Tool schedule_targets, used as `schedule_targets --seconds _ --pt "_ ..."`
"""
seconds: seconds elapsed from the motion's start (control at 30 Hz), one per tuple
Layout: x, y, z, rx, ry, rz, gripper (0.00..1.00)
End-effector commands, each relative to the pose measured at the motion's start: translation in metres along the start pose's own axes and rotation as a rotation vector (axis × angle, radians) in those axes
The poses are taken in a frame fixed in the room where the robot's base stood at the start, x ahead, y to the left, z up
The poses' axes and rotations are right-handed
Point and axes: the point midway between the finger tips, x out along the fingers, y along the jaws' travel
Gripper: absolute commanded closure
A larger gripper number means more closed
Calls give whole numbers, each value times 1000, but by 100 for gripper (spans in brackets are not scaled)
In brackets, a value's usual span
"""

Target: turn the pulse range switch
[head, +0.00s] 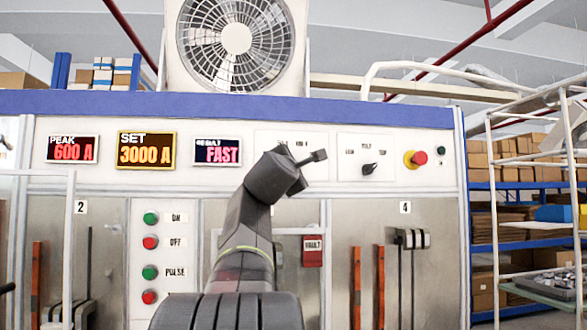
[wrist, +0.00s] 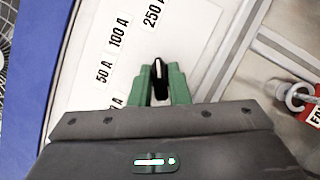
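The pulse range switch (wrist: 160,75) is a dark knob with a white pointer line, on a white panel in the wrist view. Labels for 50 A, 100 A and 250 A (wrist: 154,14) curve around it. The pointer stands roughly upright in the picture, close to the 250 A side. My gripper (wrist: 160,90) has its green fingers on both sides of the knob, and they look closed against it. In the head view my arm reaches up to the white panel strip (head: 263,140) and hides the switch.
Displays read PEAK 600 A (head: 72,149), SET 3000 A (head: 146,150) and RESULT FAST (head: 217,151). A small black selector (head: 368,168) and a red button on a yellow base (head: 415,159) are to the right. Green and red buttons run down a lower panel (head: 172,217).

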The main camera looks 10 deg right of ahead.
Motion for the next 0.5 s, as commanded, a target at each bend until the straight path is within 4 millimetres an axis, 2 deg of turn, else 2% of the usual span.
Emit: schedule_targets --seconds 0.03,0.1,0.37,0.5 --pt "0 0 0 0 0 0 74" --pt "0 0 0 -1 0 0 65" --pt "-1 0 0 -2 0 0 65" --pt "-10 0 0 -2 -1 2 65"
